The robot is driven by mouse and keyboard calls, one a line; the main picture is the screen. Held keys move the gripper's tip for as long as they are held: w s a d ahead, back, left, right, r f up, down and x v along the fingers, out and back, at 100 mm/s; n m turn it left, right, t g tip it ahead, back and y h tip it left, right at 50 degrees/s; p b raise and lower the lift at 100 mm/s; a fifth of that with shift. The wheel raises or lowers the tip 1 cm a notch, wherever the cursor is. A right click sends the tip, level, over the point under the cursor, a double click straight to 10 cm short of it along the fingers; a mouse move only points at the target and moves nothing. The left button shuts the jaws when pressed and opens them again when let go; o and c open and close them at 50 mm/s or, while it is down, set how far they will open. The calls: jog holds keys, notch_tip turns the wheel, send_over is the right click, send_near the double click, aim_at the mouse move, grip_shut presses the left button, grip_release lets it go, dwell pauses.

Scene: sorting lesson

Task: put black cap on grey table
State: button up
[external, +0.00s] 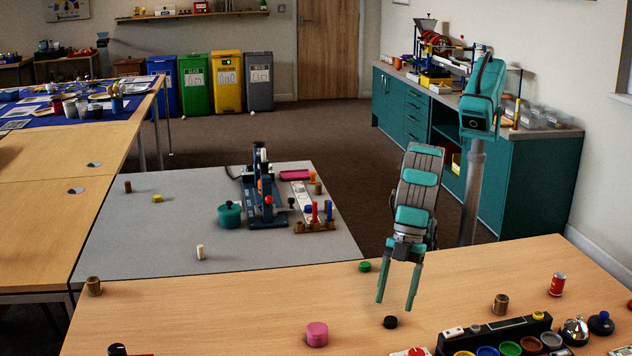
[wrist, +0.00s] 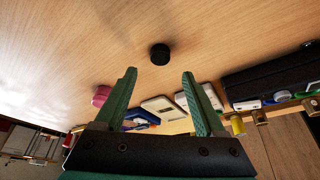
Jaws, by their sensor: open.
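The black cap (external: 390,322) lies on the wooden table (external: 230,318) in the front. It also shows in the wrist view (wrist: 160,54), beyond the fingertips and roughly centred between them. My gripper (external: 396,306) is open and empty, with its fingers pointing down just above and behind the cap. In the wrist view its two green fingers (wrist: 160,72) stand apart with nothing between them. The grey table (external: 130,235) is behind and to the left, with a wide bare surface.
A green cap (external: 365,267) and a pink cylinder (external: 317,334) lie near my gripper on the wooden table. A black tray (external: 495,332) with coloured caps stands at the right. A blue machine (external: 262,190) and a teal pot (external: 229,214) occupy the grey table's right part.

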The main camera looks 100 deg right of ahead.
aim_at(391, 319)
notch_tip(391, 319, down, 2)
jog(key=shift+d+f, duration=0.1)
jog(key=shift+x, duration=1.1)
grip_shut()
